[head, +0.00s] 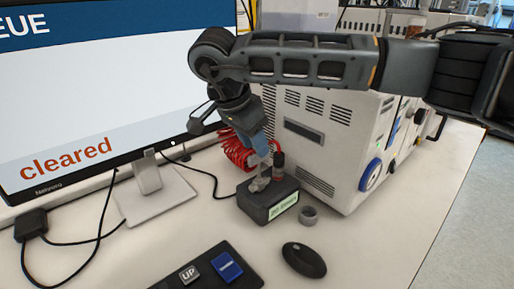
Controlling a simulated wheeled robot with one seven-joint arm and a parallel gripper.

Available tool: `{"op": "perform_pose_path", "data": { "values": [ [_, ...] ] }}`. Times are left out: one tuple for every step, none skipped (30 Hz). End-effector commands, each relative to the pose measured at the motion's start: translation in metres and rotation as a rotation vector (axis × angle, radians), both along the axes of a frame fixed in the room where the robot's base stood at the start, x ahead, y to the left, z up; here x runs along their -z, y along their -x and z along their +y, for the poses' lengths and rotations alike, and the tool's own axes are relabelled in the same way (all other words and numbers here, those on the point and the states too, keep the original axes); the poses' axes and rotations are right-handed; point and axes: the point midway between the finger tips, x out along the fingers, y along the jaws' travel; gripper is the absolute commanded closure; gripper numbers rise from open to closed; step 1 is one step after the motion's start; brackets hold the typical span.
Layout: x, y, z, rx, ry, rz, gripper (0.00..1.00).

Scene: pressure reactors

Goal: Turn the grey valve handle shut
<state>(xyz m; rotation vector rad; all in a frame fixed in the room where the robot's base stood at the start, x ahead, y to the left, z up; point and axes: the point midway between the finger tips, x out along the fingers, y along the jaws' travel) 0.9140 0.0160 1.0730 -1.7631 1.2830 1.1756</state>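My gripper (262,179) points down onto the top of a small dark box (285,199) with a pale green label, on the white bench. A small light grey piece (258,185) shows at the fingertips, on top of the box. I cannot tell whether it is the grey valve handle or part of my fingers. The fingers are too small and overlapped to show whether they are open or shut. A dark and reddish fitting (278,164) stands upright at the box's back, just right of my gripper. The label's text is too small to read surely.
A red coiled hose (236,153) lies behind the box. A white vented machine (335,165) stands close behind and right. A grey ring (309,215), a black mouse (303,260) and a keypad (208,272) lie in front. A monitor (95,90) reading "cleared" stands left.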

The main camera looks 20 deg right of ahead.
Motion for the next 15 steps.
{"op": "perform_pose_path", "data": {
  "values": [
    [0.007, 0.0, -0.002, 0.001, -0.003, 0.003, 0.61],
    [0.01, -0.001, -0.004, 0.0, -0.003, 0.002, 0.61],
    [0.014, -0.001, -0.005, -0.001, -0.002, 0.002, 0.61],
    [0.017, -0.002, -0.006, 0.0, -0.002, 0.003, 0.61],
    [0.02, -0.002, -0.007, 0.0, -0.002, 0.003, 0.61],
    [0.023, -0.003, -0.009, -0.001, -0.002, 0.002, 0.61],
    [0.024, -0.003, -0.009, -0.001, -0.002, 0.001, 0.61],
    [0.026, -0.003, -0.01, -0.001, -0.002, 0.001, 0.61],
    [0.027, -0.003, -0.01, 0.0, -0.002, 0.001, 0.61],
    [0.028, -0.003, -0.011, -0.001, -0.002, 0.0, 0.61],
    [0.029, -0.003, -0.011, -0.001, -0.002, 0.0, 0.61],
    [0.029, -0.003, -0.011, -0.001, -0.002, 0.0, 0.61],
    [0.029, -0.003, -0.011, -0.001, -0.002, 0.0, 0.61],
    [0.029, -0.003, -0.011, -0.001, -0.002, 0.0, 0.61],
    [0.029, -0.003, -0.011, -0.001, -0.002, 0.0, 0.61]
  ]
}}
